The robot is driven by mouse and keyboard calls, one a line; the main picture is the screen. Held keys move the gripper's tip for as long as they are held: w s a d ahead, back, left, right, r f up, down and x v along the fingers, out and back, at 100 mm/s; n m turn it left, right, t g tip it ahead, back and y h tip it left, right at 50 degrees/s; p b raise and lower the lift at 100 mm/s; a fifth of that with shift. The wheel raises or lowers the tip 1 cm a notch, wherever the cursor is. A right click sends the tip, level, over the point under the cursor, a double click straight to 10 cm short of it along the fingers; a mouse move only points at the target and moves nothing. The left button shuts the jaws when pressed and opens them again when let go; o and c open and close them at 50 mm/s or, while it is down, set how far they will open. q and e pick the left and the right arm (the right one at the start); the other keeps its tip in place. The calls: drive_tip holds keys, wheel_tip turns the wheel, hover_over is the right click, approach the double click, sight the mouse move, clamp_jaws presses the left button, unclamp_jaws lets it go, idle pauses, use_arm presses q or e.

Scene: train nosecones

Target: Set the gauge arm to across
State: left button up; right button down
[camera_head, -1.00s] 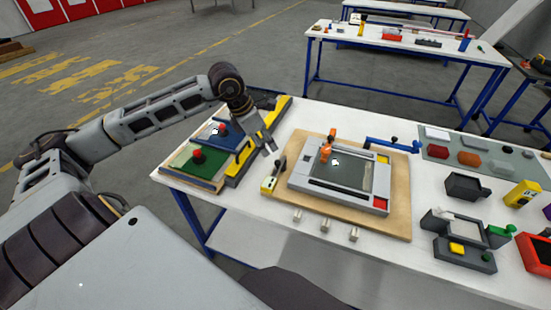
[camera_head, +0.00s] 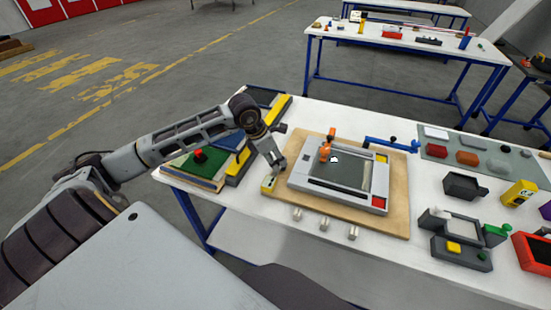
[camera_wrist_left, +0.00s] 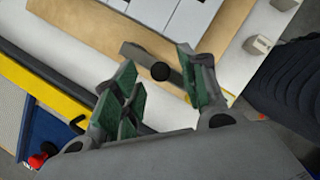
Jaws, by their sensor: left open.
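A grey arm with a black round knob (camera_wrist_left: 160,71) lies at the left edge of the wooden board, in the left wrist view. Its yellow end (camera_head: 268,185) shows in the head view; my gripper hides most of the rest. I take it for the gauge arm, though no label shows. My left gripper (camera_head: 277,165) is open above it. In the left wrist view its green-padded fingers (camera_wrist_left: 158,62) stand either side of the knob, and the right finger covers part of the arm. I cannot tell whether they touch. My right gripper is out of view.
The wooden board (camera_head: 398,210) bears a grey framed plate (camera_head: 325,188) with an orange piece (camera_head: 326,150). A blue arm (camera_head: 388,144) stands behind. Green and blue panels with a red knob (camera_head: 200,155) lie left. Several small grey blocks (camera_head: 325,224) sit in front.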

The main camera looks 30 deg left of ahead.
use_arm(q)
drive_tip(key=shift+w+d+f, duration=0.1)
drive_tip(key=shift+w+f, duration=0.05)
drive_tip(key=shift+f, duration=0.2)
clamp_jaws()
